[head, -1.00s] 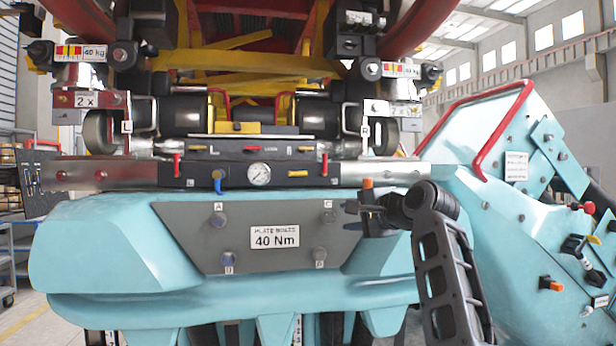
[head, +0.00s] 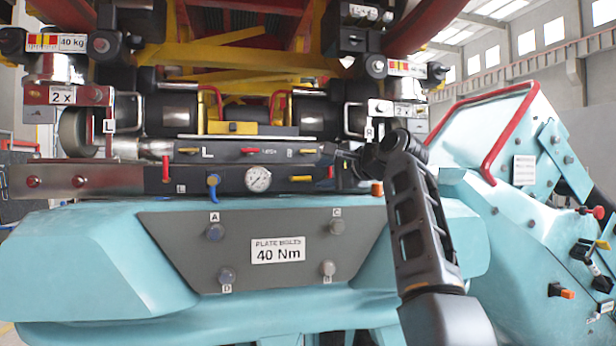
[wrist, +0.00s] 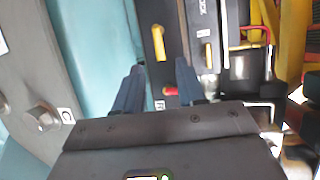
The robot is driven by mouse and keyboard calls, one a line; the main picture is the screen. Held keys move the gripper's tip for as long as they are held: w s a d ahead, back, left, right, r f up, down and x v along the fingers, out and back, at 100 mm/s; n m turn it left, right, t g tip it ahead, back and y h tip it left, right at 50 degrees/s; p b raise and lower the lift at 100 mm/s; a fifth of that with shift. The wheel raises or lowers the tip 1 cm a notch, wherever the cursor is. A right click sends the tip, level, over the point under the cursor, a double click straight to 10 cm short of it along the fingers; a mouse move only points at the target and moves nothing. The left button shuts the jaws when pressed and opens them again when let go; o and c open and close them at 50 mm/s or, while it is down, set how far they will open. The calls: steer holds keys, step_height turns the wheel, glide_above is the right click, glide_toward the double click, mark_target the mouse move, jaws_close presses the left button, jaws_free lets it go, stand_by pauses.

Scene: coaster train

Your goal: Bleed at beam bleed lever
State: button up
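The dark beam (head: 235,182) carries a round gauge, a blue lever (head: 213,186), a yellow lever (head: 301,178) and red levers at its left (head: 166,168) and right. No lever label reading bleed is legible. My gripper (head: 342,155) is at the beam's right end, partly hidden by my arm. In the wrist view my gripper (wrist: 160,84) is open, its two dark fingers apart. A red lever (wrist: 171,91) beside an R tag shows between the fingers, and a yellow lever (wrist: 158,43) lies beyond them. Nothing is held.
Below the beam is a grey plate (head: 180,250) with several bolts and a 40 Nm label. A teal housing with a red rail (head: 485,150) stands right of my arm. Yellow bars and black cylinders crowd the space above the beam.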

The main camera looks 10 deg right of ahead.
mark_target(307, 179)
steer(key=shift+p+x, duration=0.7)
steer(key=shift+x, duration=2.2)
steer(key=shift+c, duration=0.2)
steer(key=shift+f, duration=0.1)
jaws_close()
